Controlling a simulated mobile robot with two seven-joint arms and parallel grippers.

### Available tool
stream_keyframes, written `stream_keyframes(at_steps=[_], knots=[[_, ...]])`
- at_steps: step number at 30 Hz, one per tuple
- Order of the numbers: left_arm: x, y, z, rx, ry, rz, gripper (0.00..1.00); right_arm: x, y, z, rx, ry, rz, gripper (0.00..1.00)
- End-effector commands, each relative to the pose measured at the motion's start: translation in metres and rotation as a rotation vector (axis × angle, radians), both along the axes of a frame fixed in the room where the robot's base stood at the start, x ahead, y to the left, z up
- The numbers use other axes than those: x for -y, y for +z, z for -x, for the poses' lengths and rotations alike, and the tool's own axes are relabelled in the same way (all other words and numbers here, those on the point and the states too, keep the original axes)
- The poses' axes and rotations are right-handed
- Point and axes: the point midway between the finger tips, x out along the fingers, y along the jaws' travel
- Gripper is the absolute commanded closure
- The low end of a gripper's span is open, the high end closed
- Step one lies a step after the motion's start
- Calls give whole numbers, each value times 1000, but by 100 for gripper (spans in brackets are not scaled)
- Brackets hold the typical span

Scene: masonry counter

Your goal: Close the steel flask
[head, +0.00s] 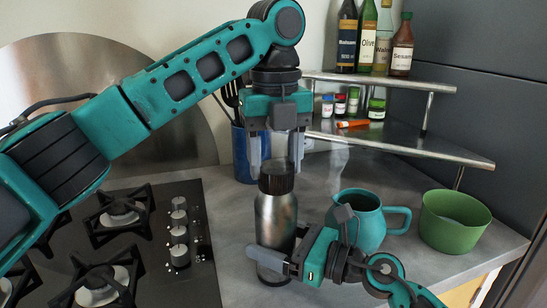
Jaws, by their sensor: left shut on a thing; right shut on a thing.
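The steel flask (276,218) stands upright on the grey counter, with a dark ribbed lid (276,181) at its top. My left gripper (277,170) points straight down from above, its two fingers on either side of the lid, shut on it. The lid sits in line with the flask's mouth; I cannot tell whether it is screwed tight. My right gripper (266,252) comes in low from the right and is shut on the flask's lower body. One finger shows in front of the flask; the other is mostly hidden.
A teal jug (368,220) stands close right of the flask, near my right gripper, with a green bowl (453,222) beyond it. A blue utensil holder (243,155) is behind left. A gas hob (150,235) lies left. A steel corner shelf (400,145) holds bottles and spice jars.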

Motion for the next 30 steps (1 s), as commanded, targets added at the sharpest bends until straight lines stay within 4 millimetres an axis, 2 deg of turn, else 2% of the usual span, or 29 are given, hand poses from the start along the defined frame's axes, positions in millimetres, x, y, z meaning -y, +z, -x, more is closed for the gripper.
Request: stream_keyframes(at_steps=[15,20,21,30], knots=[[5,1,1,1,-956,0,77,0,-1,0,-2,-1,2,100],[6,1,1,1,-993,0,77,0,-1,0,-2,-1,2,100],[6,1,1,1,-993,0,43,0,-1,0,-2,-1,2,100],[5,0,1,1,-990,1,14,0,-1,0,-2,-1,1,100]])
